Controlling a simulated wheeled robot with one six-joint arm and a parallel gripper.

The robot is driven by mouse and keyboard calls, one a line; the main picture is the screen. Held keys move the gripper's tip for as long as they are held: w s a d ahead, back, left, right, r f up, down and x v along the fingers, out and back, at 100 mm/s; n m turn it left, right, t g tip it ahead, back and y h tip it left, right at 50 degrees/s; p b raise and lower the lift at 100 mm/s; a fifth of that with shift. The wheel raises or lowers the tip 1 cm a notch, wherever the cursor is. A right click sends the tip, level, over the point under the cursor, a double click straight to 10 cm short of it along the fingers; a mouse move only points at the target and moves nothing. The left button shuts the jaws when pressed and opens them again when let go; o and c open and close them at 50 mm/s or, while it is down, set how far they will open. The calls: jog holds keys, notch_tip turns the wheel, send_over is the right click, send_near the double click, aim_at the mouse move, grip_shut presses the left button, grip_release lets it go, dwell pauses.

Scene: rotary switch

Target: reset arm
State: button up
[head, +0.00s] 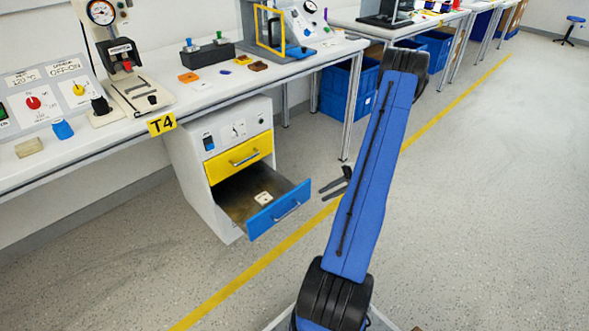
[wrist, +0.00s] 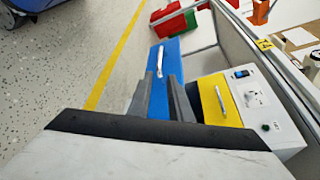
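My arm (head: 375,175) rises from the front and bends over at the top. My gripper (head: 332,190) hangs in the air to the right of the open blue drawer, with two dark fingers apart. In the wrist view my gripper (wrist: 158,98) shows grey fingers with a gap, and the blue drawer front (wrist: 160,75) is seen between and beyond them. Nothing is held. The panel with rotary knobs stands on the bench at far left, well away from my gripper. It has a red knob (head: 33,102) and a yellow knob (head: 78,89).
The cabinet (head: 195,165) under the bench has a shut yellow drawer (head: 240,158) and a pulled-out blue drawer (head: 280,209) holding a small white item (head: 263,197). Blue bins (head: 345,90) stand under the bench.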

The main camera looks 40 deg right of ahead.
jog(key=w+a+r+n+g+h, duration=0.3)
jog(key=a+r+n+g+h, duration=0.4)
jog(key=a+r, duration=1.4)
jog(key=s+a+r+n+t+h, duration=0.2)
jog(key=s+a+r+t+h, duration=0.5)
jog(key=s+a+r, duration=0.6)
jog(key=shift+s+a+r+n+h, duration=0.3)
jog(key=shift+s+a+n+h, duration=0.15)
jog(key=shift+s+a, duration=0.3)
